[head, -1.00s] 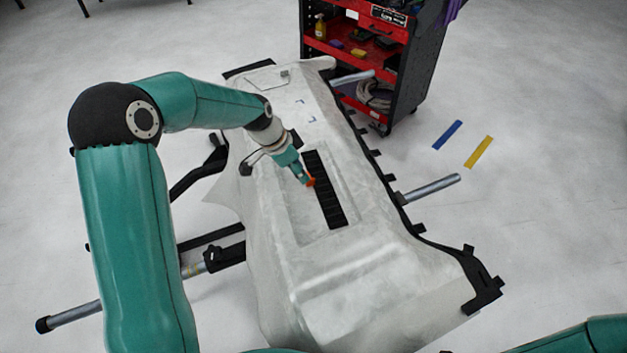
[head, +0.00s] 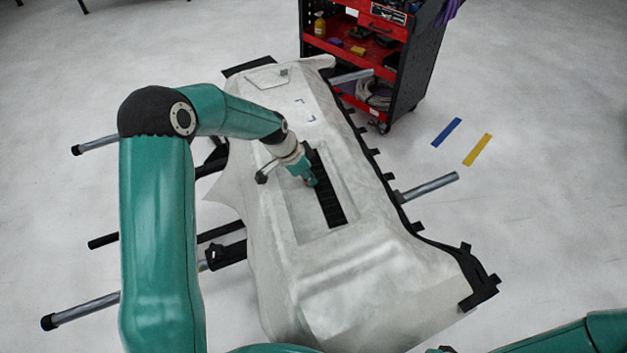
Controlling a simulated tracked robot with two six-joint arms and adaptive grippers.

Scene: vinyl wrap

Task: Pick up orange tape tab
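My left gripper (head: 311,181) is low over the white-covered panel (head: 350,262), at the upper left edge of a black slatted strip (head: 330,205) in the panel's recess. It is small and seen from behind, so I cannot tell whether its fingers are open or shut. The orange tape tab does not show clearly now; the gripper hides the spot around its fingertips. My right arm (head: 570,338) shows only in part at the lower right, and its gripper is out of view.
The panel lies on a stand with grey bars (head: 430,187) sticking out at the sides. A black and red tool cart (head: 385,60) stands behind it. A blue strip (head: 446,132) and a yellow strip (head: 478,149) lie on the open floor at the right.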

